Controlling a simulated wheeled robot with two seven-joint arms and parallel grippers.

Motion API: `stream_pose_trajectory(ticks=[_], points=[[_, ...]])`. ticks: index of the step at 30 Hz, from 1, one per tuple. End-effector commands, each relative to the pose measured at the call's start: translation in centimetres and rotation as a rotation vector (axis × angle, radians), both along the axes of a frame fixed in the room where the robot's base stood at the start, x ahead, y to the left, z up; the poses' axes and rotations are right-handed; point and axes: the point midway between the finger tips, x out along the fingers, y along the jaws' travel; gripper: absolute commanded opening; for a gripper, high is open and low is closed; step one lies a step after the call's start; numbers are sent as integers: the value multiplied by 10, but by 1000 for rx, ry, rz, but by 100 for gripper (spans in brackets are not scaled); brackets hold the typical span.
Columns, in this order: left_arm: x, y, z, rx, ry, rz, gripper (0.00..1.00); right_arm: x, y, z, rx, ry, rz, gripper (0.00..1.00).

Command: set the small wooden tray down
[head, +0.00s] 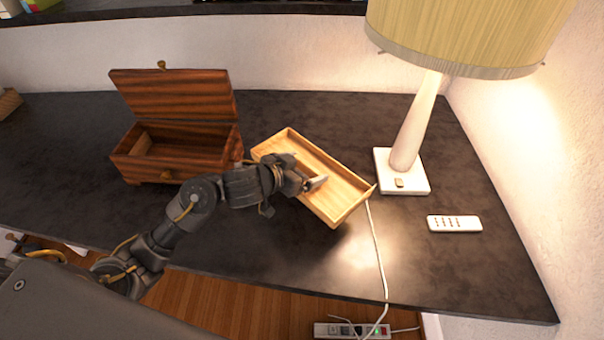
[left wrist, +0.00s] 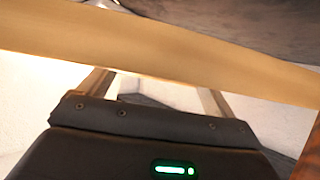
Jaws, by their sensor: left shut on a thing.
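The small wooden tray (head: 345,180) is pale, shallow and rectangular, and it looks empty. It is over the dark desk, between the wooden box and the lamp, lying diagonally in the head view. My left gripper (head: 314,184) is shut on the tray at its near left long side. In the left wrist view the tray's pale wall (left wrist: 170,52) runs across the picture in front of the fingers, whose tips it hides. I cannot tell whether the tray's underside touches the desk. My right gripper is not in view.
The dark desk (head: 290,255) has bare room in front of the tray. A striped wooden box (head: 180,160) with its lid raised stands left of it. A lamp (head: 415,125) and a white remote (head: 454,223) are at the right. A white cable (head: 377,245) runs down beside the tray.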

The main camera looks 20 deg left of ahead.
Motion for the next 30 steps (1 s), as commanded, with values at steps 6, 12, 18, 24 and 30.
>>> stream_pose_trajectory(ticks=[6,12,18,24,30], points=[[46,17,-38,-3,4,3,64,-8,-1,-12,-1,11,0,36],[67,24,-62,-2,1,1,64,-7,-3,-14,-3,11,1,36],[72,26,-67,-1,-2,-1,64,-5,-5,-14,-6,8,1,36],[76,28,-85,-2,3,0,64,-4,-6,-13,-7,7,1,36],[77,28,-103,-1,-2,-1,64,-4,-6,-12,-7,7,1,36]])
